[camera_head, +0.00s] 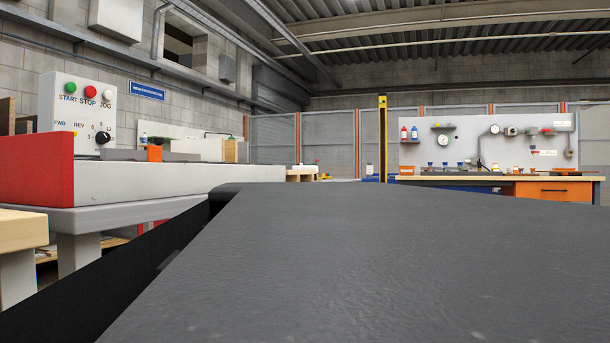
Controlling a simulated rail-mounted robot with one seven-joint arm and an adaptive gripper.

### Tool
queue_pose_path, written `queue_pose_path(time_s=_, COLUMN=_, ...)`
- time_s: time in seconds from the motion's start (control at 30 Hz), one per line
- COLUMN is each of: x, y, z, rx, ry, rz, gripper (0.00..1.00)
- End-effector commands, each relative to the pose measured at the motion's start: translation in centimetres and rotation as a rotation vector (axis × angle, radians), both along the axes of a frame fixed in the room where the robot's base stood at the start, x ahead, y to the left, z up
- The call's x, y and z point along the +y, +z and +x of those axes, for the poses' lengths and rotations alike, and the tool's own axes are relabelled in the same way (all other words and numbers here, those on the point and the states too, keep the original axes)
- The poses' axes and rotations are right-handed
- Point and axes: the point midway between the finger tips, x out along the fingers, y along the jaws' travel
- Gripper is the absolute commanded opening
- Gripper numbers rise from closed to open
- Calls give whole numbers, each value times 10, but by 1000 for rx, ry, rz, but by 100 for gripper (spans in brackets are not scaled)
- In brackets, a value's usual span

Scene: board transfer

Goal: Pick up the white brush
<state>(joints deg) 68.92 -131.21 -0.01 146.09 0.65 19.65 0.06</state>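I cannot make out a white brush in the head view. My gripper is not in view. A large dark grey surface very close to the camera fills the lower middle and right, and it hides whatever lies below and behind it.
At left is a long white machine side (150,184) with a red end (36,169) and a control box (78,115) with buttons and a dial. A pale wood surface (20,229) stands at lower left. A far workbench (480,181) has a grey tool panel and orange drawer (554,191).

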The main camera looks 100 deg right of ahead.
Motion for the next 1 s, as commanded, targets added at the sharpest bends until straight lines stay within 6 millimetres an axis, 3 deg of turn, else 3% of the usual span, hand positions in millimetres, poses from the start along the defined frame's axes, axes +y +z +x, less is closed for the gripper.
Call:
queue_pose_path(time_s=0.67, x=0, y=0, z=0, rx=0, ry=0, rz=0, gripper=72)
queue_pose_path(time_s=1.0, x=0, y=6, z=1, rx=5, ry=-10, rz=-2, gripper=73)
